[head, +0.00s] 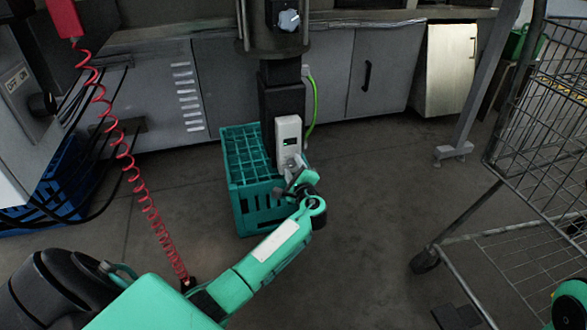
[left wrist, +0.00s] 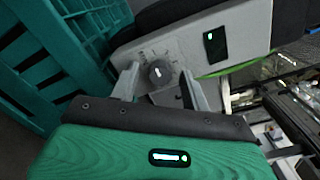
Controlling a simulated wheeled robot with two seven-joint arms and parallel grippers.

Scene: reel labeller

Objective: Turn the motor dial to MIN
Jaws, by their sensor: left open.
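The motor control box (head: 289,132) is light grey with a small dark display and is fixed low on a black post. In the left wrist view the box (left wrist: 240,30) carries a round dark dial (left wrist: 158,72) with a pale pointer mark, ringed by markings too small to read. My left gripper (left wrist: 160,87) is open, with one finger on each side of the dial; I cannot tell whether they touch it. In the head view my left gripper (head: 291,171) is at the lower part of the box and hides the dial. My right gripper is out of view.
A teal crate (head: 245,170) stands on the floor just left of the post. A green cable (head: 314,105) runs beside the post. Another pale knob (head: 289,19) sits higher up. A red coiled cord (head: 125,150) hangs left; a wire cart (head: 530,160) stands right.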

